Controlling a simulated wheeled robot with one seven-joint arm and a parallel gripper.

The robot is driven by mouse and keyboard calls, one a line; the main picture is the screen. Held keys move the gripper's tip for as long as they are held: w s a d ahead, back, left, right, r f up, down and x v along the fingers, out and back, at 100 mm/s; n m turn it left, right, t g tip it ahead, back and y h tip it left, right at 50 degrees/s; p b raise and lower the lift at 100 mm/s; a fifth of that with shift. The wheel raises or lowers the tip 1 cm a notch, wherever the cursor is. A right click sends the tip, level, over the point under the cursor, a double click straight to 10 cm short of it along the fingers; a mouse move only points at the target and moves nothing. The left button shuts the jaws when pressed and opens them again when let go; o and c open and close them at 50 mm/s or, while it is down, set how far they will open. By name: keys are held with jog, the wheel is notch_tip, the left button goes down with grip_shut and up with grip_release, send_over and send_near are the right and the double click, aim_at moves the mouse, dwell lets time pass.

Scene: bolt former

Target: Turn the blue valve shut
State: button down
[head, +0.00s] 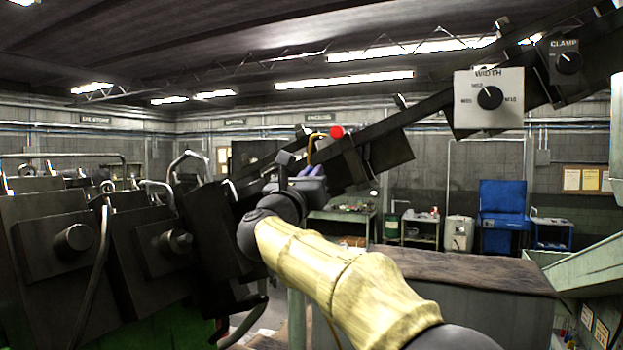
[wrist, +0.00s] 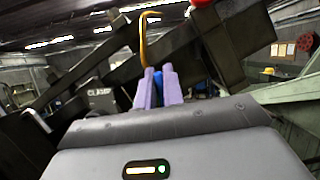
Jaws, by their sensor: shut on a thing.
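My gripper (wrist: 162,78) shows in the wrist view with its two purple fingers close together. A narrow strip of the blue valve (wrist: 158,82) shows between them, and the fingers are shut on it. The fingers hide most of the valve, so how far it is turned cannot be told. A yellow hooked pipe (wrist: 143,42) rises just beyond the fingertips. In the head view my gripper (head: 314,169) is beside the dark slanted rail, below the yellow pipe (head: 311,146). The valve cannot be made out there.
A dark slanted beam (head: 432,103) runs up to the right, carrying a WIDTH dial panel (head: 489,98) and a CLAMP dial (head: 567,62). A red ball-shaped knob (head: 337,132) is close above my gripper. Dark machine blocks (head: 55,262) fill the left. A grey cabinet (head: 470,300) stands behind my arm.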

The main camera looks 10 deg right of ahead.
jog(key=shift+w+a+f+n+t+y+b, duration=0.2)
jog(key=shift+n+y, duration=0.55)
jog(key=shift+n, duration=0.8)
jog(key=shift+w+a+n+t+y+b, duration=0.1)
jog(key=shift+a+n+t+y, duration=0.15)
jog(key=shift+n+y, duration=0.9)
jog(key=shift+w+a+f+n+t+y+b, duration=0.15)
jog(key=shift+n+t+y, duration=0.2)
jog(key=shift+n, duration=1.55)
jog(key=c, duration=1.5)
grip_release()
